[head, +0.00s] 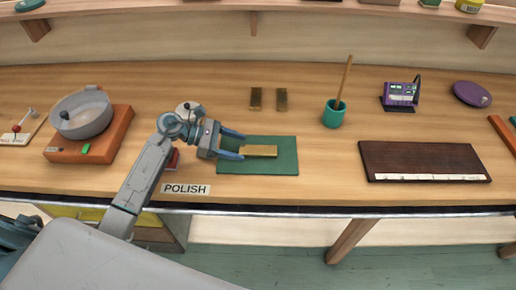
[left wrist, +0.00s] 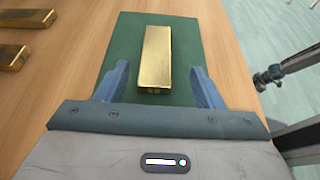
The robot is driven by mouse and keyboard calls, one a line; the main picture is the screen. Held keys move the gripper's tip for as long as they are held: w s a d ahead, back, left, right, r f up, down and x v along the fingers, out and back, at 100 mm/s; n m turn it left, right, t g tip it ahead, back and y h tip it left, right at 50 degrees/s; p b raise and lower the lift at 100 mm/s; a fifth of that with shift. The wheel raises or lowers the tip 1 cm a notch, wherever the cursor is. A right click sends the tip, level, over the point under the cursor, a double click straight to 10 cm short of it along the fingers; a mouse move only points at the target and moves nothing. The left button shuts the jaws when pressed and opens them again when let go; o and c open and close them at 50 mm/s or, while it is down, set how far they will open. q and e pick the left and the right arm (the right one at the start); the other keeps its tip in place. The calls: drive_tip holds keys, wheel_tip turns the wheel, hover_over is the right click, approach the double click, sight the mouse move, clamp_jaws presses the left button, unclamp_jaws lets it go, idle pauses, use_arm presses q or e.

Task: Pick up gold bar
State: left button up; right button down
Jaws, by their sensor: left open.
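A gold bar (head: 259,151) lies flat on a dark green mat (head: 270,168) on the bench. My left gripper (head: 241,146) is open at the left end of this bar, its fingers pointing right. In the left wrist view the bar (left wrist: 156,58) lies lengthwise, ahead of and partly between the open fingertips (left wrist: 157,78). The fingers look apart from the bar on both sides. Two more bars, duller in the head view, stand farther back: one on the left (head: 256,98) and one on the right (head: 282,99). My right gripper is not in view.
A "POLISH" label (head: 185,189) is at the bench's front edge. An orange box with a grey bowl (head: 82,112) is at left. A teal cup with a stick (head: 334,113) and a dark brown board (head: 420,158) are at right. Bare wood lies between mat and board.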

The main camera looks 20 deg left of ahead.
sight(258, 149)
use_arm(q)
drive_tip(key=p+x, duration=0.2)
drive_tip(key=x, duration=0.1)
drive_tip(key=shift+w+d+r, duration=0.1)
drive_tip(key=shift+w+d, duration=0.05)
drive_tip(key=shift+w, duration=0.15)
drive_tip(key=shift+w+d, duration=0.15)
drive_tip(key=shift+d, duration=0.2)
drive_tip(key=shift+d+f, duration=0.1)
drive_tip(key=shift+f, duration=0.3)
drive_tip(key=c, duration=1.2)
drive_tip(key=shift+r, duration=0.1)
clamp_jaws()
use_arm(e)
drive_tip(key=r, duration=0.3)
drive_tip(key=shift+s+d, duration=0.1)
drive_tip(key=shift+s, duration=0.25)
use_arm(q)
drive_tip(key=shift+r, duration=0.1)
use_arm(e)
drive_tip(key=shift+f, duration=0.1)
